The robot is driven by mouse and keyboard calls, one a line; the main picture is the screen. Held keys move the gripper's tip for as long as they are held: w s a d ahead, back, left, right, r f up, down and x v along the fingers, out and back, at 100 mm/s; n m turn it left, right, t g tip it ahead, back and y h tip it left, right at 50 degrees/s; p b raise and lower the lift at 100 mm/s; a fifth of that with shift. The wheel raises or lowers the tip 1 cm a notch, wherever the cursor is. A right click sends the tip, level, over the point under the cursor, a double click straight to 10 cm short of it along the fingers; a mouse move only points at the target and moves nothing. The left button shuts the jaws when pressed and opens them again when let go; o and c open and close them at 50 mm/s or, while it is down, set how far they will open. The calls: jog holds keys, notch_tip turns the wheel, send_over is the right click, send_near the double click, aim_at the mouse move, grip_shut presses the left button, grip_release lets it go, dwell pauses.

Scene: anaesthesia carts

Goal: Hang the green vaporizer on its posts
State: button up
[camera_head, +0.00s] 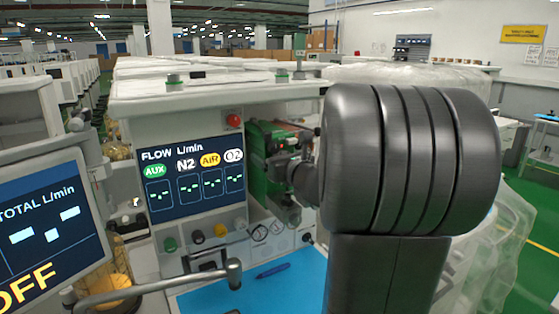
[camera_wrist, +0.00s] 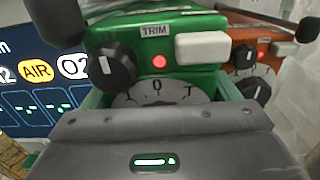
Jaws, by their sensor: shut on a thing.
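The green vaporizer (camera_head: 258,165) is beside the right edge of the flow screen in the head view, partly hidden by my gripper (camera_head: 292,165) and arm. In the wrist view the green vaporizer (camera_wrist: 150,48) fills the middle, looking upright, with a TRIM label, a red light, a black knob, a white block and a grey dial. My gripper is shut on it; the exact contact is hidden. No posts can be made out, and I cannot tell whether the vaporizer touches any.
An orange vaporizer (camera_wrist: 262,52) stands close to the right of the green one in the wrist view. The flow screen (camera_head: 195,178) is close on the left. A grey bent bar (camera_head: 170,287) crosses the front.

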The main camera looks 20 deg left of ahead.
jog(key=x, duration=0.8)
jog(key=shift+a, duration=0.15)
jog(key=shift+w+f, duration=0.15)
jog(key=shift+f+b, duration=1.25)
jog(key=shift+b, duration=0.35)
dwell(1.9)
jog(key=o, duration=1.8)
jog(key=shift+f, duration=0.1)
jog(key=b+v, duration=0.1)
jog(key=v, duration=1.3)
jog(key=shift+b, duration=0.3)
jog(key=shift+w, duration=0.1)
